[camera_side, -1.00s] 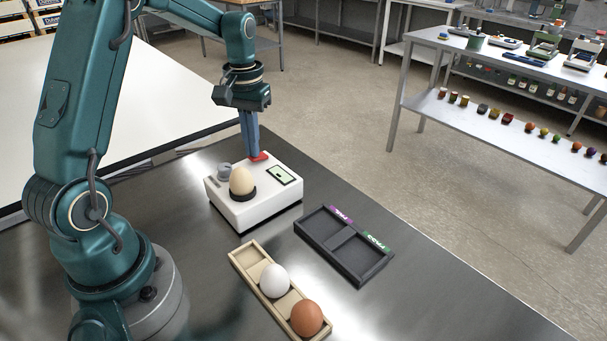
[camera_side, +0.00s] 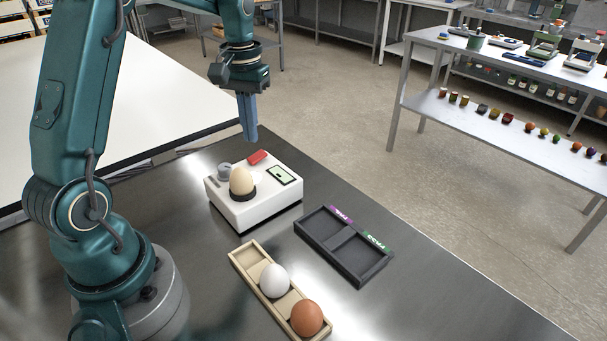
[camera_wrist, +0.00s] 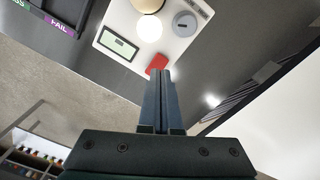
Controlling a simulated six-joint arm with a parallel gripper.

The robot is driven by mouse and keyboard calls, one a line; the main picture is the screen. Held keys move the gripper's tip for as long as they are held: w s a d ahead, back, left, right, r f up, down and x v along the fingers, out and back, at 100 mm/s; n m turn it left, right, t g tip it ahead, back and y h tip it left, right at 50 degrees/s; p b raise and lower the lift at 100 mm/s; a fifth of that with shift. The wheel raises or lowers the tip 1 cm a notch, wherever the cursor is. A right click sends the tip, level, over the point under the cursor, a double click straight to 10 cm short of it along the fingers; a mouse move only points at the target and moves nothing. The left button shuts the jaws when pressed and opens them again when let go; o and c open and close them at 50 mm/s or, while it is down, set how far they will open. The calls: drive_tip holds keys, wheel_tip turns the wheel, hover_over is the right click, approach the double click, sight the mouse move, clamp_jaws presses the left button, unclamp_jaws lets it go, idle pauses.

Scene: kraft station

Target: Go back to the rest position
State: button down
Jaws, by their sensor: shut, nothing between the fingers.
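My gripper (camera_side: 249,138) is shut and empty, fingers pointing down above the back of a white device (camera_side: 262,209). Clear space shows between the fingertips and the device's red button (camera_side: 257,157). In the wrist view my shut fingers (camera_wrist: 162,75) reach up toward the red button (camera_wrist: 157,64). A cream egg (camera_side: 242,181) stands upright in a dark ring on the device. A grey knob (camera_side: 224,171) and a green-lit display (camera_side: 284,175) are also on its top.
A wooden tray (camera_side: 241,267) holds a white egg (camera_side: 274,281) and a brown egg (camera_side: 306,318); its far compartment is empty. A dark two-compartment tray (camera_side: 318,243) with purple FAIL and green PASS labels is empty. The air around my gripper is clear.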

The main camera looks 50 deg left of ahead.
drive_tip(key=shift+r, duration=1.6)
drive_tip(key=s+d+r+m+t, duration=0.3)
drive_tip(key=s+d+r, duration=0.2)
drive_tip(key=d+r, duration=0.3)
drive_tip(key=s+d+f+m+t, duration=0.2)
drive_tip(key=s+d+f+m, duration=0.1)
drive_tip(key=s+d+f, duration=0.3)
drive_tip(key=shift+s+d+t, duration=0.3)
drive_tip(key=shift+s+d, duration=0.1)
drive_tip(key=shift+s, duration=1)
